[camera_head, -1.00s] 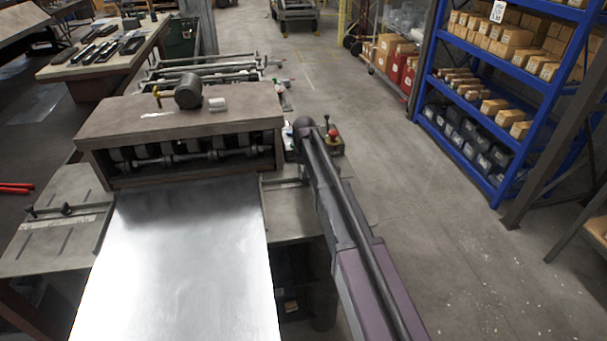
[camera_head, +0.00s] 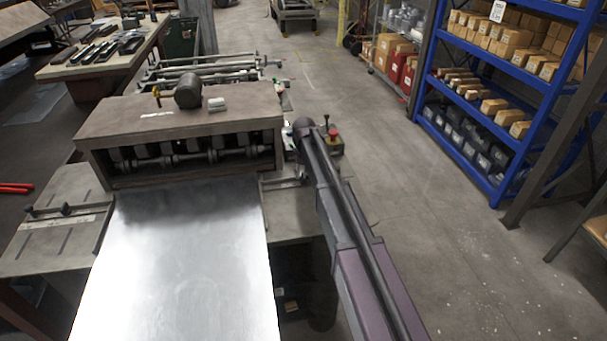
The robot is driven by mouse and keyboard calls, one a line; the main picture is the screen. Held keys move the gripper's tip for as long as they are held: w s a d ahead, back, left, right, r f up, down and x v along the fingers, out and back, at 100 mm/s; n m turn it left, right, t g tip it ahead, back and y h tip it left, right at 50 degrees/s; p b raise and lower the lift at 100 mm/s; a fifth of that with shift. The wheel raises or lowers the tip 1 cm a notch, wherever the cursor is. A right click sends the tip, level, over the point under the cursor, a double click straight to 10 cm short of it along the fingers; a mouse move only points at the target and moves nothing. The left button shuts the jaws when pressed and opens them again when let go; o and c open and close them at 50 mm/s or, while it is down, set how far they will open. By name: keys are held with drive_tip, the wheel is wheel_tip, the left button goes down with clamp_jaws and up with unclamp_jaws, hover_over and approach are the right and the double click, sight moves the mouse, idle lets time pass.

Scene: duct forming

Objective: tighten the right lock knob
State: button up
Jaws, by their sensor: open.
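The forming machine (camera_head: 180,122) stands at left centre with its rollers showing under a brown top cover. A shiny metal sheet (camera_head: 185,265) lies in front of it, its far edge at the rollers. On the left wing, the left guide (camera_head: 98,230) has a small dark lock knob (camera_head: 66,209). The right guide (camera_head: 282,184) shows only in part beside the sheet. The right lock knob cannot be made out; my arm covers that area. My arm reaches from the bottom right to the machine's right side. My gripper is hidden behind it, so its contact with the knob cannot be seen.
A mallet (camera_head: 187,90) and a small white block (camera_head: 217,104) lie on the cover. A control box with a red button (camera_head: 333,134) is right of my arm's end. A blue shelf (camera_head: 428,75) stands at right. The floor between is clear.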

sight(303, 175)
drive_tip(key=shift+n, duration=0.3)
drive_tip(key=n, duration=0.5)
drive_tip(key=shift+a, duration=0.1)
drive_tip(key=n, duration=0.5)
drive_tip(key=shift+s+n, duration=0.1)
drive_tip(key=shift+n, duration=0.3)
drive_tip(key=shift+r+p, duration=0.3)
wheel_tip(303, 175, up, 14)
drive_tip(key=f+p, duration=0.1)
drive_tip(key=p, duration=1.3)
drive_tip(key=s+d+f+m+b, duration=0.3)
drive_tip(key=s+d+m+b, duration=0.1)
drive_tip(key=s, duration=0.4)
drive_tip(key=s+d+f+m+b, duration=0.4)
drive_tip(key=s+d, duration=0.2)
drive_tip(key=s, duration=0.3)
drive_tip(key=s+d+f+m+b, duration=0.3)
drive_tip(key=s+d+f+b, duration=0.1)
drive_tip(key=s, duration=0.5)
drive_tip(key=shift+s+d+f+m, duration=0.15)
drive_tip(key=shift+d+f+m, duration=0.2)
drive_tip(key=shift+d, duration=0.45)
drive_tip(key=shift+r, duration=0.1)
